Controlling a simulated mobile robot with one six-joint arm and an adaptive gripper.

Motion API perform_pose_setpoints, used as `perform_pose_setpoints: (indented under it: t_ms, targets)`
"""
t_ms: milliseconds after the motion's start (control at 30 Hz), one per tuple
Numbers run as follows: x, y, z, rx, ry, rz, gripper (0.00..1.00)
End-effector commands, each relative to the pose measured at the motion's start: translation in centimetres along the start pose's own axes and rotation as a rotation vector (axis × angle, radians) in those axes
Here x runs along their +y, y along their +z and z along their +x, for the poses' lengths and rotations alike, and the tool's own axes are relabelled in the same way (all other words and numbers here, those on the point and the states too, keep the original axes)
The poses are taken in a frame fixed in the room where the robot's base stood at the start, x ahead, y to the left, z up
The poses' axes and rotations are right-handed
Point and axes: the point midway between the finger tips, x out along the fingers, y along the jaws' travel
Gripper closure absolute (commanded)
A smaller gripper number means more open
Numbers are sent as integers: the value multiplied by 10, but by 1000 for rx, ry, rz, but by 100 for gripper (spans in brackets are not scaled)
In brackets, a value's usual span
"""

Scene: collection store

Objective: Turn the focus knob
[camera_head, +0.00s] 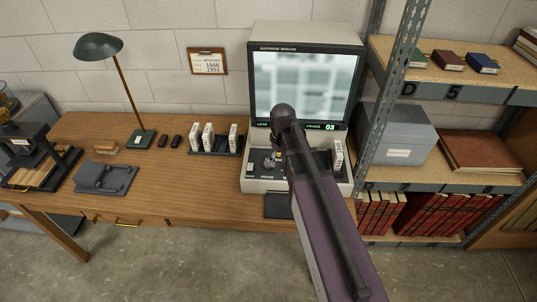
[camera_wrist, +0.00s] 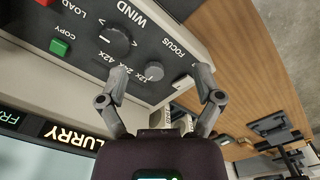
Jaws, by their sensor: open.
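The microfilm reader (camera_head: 257,50) stands on the desk, its lit screen (camera_head: 300,85) showing a blurred page. In the wrist view a readout (camera_wrist: 70,134) partly reads "LURRY". The grey focus knob (camera_wrist: 155,71) sits on the dark control panel below its FOCUS label. My gripper (camera_wrist: 160,73) is open, with one finger on each side of the knob in the picture. I cannot tell whether the fingertips touch the knob or how far they are from the panel. In the head view my arm hides part of the panel and my fingers.
A larger WIND knob (camera_wrist: 117,40) and a green COPY button (camera_wrist: 60,46) are close by on the panel. White film boxes (camera_head: 208,137) stand left of the reader and another box (camera_head: 337,155) at its right. A metal shelf (camera_head: 440,180) stands close on the right.

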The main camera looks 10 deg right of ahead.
Motion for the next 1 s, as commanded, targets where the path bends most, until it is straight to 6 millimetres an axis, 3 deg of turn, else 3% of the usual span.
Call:
perform_pose_setpoints:
  t_ms: [33, 100, 300, 1000]
  targets:
    - [7, -24, -16, 0, 0, -69, 16]
    - [10, -43, -25, 0, 0, -166, 16]
    - [15, -78, -40, 0, 0, -357, 16]
    - [15, -85, -36, 0, 0, -408, 16]
